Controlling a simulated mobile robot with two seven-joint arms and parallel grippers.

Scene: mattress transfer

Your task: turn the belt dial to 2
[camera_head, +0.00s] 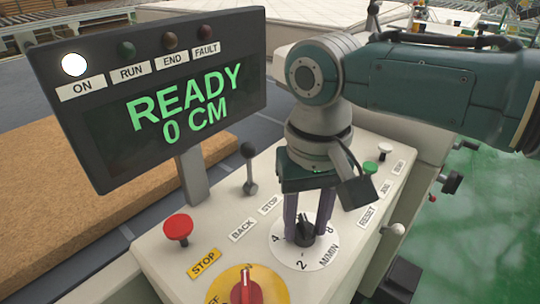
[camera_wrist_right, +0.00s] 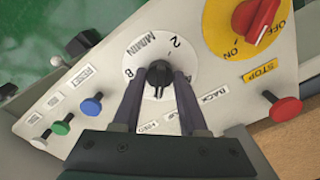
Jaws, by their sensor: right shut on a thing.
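The belt dial is a white disc (camera_head: 284,252) marked 2, 4, 8 and M/MIN, with a black knob (camera_head: 304,236) at its centre. It sits on the sloped white control panel. In the right wrist view the disc (camera_wrist_right: 168,46) and knob (camera_wrist_right: 159,76) lie between the fingers. My right gripper (camera_head: 306,230) points down and is shut on the knob, one finger on each side. The fingers partly hide the knob and the upper part of the disc, and I cannot tell which number the knob points to. My left gripper is not in view.
A screen (camera_head: 160,95) reads READY, 0 CM, with its ON lamp lit. A red stop button (camera_head: 178,227), a lever (camera_head: 249,170) and a red rotary switch on yellow (camera_head: 247,290) stand near the dial. White and green buttons (camera_head: 370,168) are at the right.

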